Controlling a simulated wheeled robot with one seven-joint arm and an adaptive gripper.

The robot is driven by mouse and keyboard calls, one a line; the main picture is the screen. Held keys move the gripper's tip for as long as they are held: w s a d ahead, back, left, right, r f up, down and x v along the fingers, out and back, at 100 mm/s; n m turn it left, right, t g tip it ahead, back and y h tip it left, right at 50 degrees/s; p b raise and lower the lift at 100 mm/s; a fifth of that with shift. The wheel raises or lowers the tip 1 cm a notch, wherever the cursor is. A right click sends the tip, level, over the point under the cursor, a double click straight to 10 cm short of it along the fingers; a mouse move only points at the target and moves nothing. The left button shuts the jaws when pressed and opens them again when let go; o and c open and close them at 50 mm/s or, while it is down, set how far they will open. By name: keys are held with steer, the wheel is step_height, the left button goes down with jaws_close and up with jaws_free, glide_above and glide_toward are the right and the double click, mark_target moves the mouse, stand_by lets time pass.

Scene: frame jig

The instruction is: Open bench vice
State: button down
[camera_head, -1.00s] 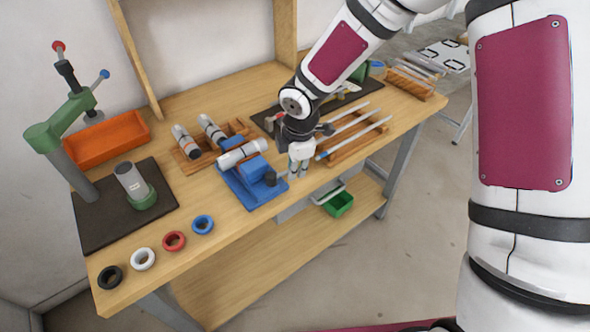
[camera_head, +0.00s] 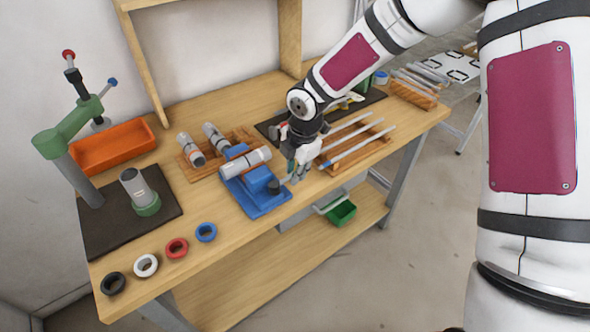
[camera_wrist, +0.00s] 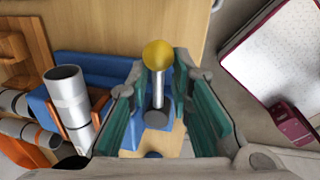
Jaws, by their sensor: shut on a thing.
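The blue bench vice (camera_head: 239,190) sits at the front edge of the bench with a silver cylinder (camera_head: 246,163) lying across it. The cylinder also shows in the wrist view (camera_wrist: 68,95), with the blue vice body (camera_wrist: 95,68) beside it. The vice handle (camera_wrist: 157,88), a metal rod with a yellow ball end, stands between the green-padded fingers in the wrist view. My gripper (camera_head: 297,173) is at the right front end of the vice, shut on the handle. In the head view the gripper mostly hides the handle.
Left are coloured rings (camera_head: 177,248), a green press (camera_head: 66,132) and an orange bin (camera_head: 112,147). Wooden racks hold cylinders (camera_head: 190,149) behind the vice and rods (camera_head: 350,140) to the right. A green bin (camera_head: 341,213) is below.

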steer(key=shift+w+r, duration=0.15)
steer(key=shift+w, duration=0.15)
steer(key=c, duration=1.4)
jaws_free()
steer(key=shift+s, duration=0.1)
step_height(320, 180, up, 12)
steer(key=s+d, duration=0.1)
steer(key=s, duration=0.1)
steer(key=shift+d+f, duration=0.15)
steer(key=shift+f, duration=0.05)
